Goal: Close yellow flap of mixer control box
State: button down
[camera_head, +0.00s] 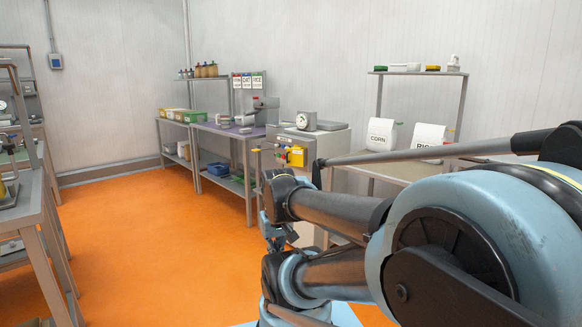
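The mixer control box is a small yellow unit (297,156) on the front of a grey cabinet (324,144) in the middle of the head view. Small red and green spots show at its left side. A thin yellow piece (257,150) sticks out to the left of the cabinet front. I cannot tell whether it is the flap, or how far the flap stands open. My gripper (272,240) hangs low in front of the cabinet, below the yellow unit and apart from it. It is small and partly hidden by my arm, and its fingers are unclear.
Left of the cabinet stands a purple-topped table (228,130) with a blue bin (218,169) below. White CORN (381,135) and RICE (426,141) bags stand on a right-hand table. A metal rack is at far left. The orange floor (150,235) between is clear.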

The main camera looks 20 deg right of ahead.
aim_at(296, 156)
jog(key=u, duration=0.5)
jog(key=i, duration=1.6)
jog(key=z, duration=0.4)
